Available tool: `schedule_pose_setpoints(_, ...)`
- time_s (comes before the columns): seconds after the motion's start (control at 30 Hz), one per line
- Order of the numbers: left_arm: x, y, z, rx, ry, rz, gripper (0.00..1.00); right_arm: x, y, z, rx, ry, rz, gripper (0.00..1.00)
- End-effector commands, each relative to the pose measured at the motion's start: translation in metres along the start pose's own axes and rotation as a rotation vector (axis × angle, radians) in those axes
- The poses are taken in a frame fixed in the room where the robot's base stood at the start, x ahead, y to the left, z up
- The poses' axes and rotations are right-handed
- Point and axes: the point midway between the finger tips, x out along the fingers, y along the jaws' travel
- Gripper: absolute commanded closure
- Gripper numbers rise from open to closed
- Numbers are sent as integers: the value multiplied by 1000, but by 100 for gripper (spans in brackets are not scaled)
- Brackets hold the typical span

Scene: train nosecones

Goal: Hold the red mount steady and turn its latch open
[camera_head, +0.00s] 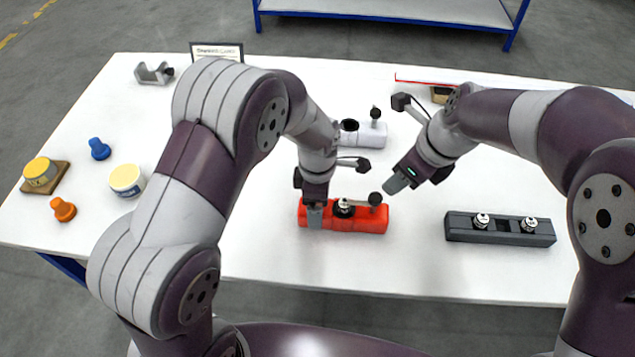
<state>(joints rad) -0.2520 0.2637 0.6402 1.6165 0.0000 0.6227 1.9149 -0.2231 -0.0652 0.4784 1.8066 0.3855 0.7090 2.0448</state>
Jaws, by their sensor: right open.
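The red mount (370,221) lies on the white table in front of me. Its latch (358,204) is a metal lever with a dark round knob at the right end, on top of the mount. My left gripper (314,215) points down at the left end of the red mount. Its fingers overlap that end, and I cannot tell how tightly they close on it. My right gripper (396,183) is open and empty, in the air to the right of and a little behind the latch knob. It does not touch the mount.
A white mount (372,137) stands behind the red one. A dark block with two metal fittings (500,229) lies at the right. A white tub (127,180), blue knob (99,149), orange knob (63,209) and yellow-topped piece (41,172) sit at the left. Table front is clear between.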

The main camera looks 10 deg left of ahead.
Motion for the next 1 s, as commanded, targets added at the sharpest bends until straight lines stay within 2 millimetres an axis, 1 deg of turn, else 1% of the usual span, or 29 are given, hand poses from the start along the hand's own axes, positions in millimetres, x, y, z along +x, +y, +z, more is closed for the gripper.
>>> schedule_pose_setpoints(0.03, 10, 0, 0, 0, 1, -3, 11, 0, 0, 0, 0, 0, 0, 57)
schedule_pose_setpoints(0.1, 21, 0, 0, 1, 1, -2, 11, 0, 0, 0, 0, 0, 0, 57)
schedule_pose_setpoints(0.2, 32, 0, 0, 1, 0, -1, 11, 0, 0, 0, 0, 0, 0, 57)
schedule_pose_setpoints(0.33, 38, 0, 0, 1, -1, 2, 11, 0, 0, 0, 0, 0, 0, 57)
schedule_pose_setpoints(0.53, 38, 0, 0, 1, -1, 2, 11, 0, 0, 0, 0, 0, 0, 57)
schedule_pose_setpoints(0.57, 38, 0, 0, 1, -1, 2, 17, 0, 0, 0, 0, 0, 0, 57)
schedule_pose_setpoints(0.6, 38, 0, 0, 1, -1, 2, 30, 0, 0, 0, 0, 0, 0, 57)
schedule_pose_setpoints(0.67, 38, 0, 0, 1, -1, 2, 50, 0, 0, 0, 0, 0, 0, 57)
schedule_pose_setpoints(0.7, 38, 0, 0, 1, -1, 2, 63, 0, 0, 0, 0, 0, 0, 57)
schedule_pose_setpoints(0.73, 38, 0, 0, 1, -1, 2, 72, 0, 0, 0, 0, 0, 0, 57)
schedule_pose_setpoints(0.77, 38, 0, 0, 1, -1, 2, 72, 0, 0, 0, 0, 0, 0, 57)
schedule_pose_setpoints(0.8, 38, 0, 0, 1, -1, 2, 72, 0, 0, 0, -1, 0, -1, 48)
schedule_pose_setpoints(0.87, 38, 0, 0, 1, -1, 2, 72, 2, -4, -3, -18, 6, -14, 47)
schedule_pose_setpoints(0.93, 38, 0, 0, 1, -1, 2, 72, 11, -21, -16, -93, 30, -69, 47)
schedule_pose_setpoints(0.97, 38, 0, 0, 1, -1, 2, 72, 17, -33, -25, -153, 48, -109, 47)
schedule_pose_setpoints(1.0, 38, 0, 0, 1, -1, 2, 72, 26, -53, -39, -261, 82, -172, 47)
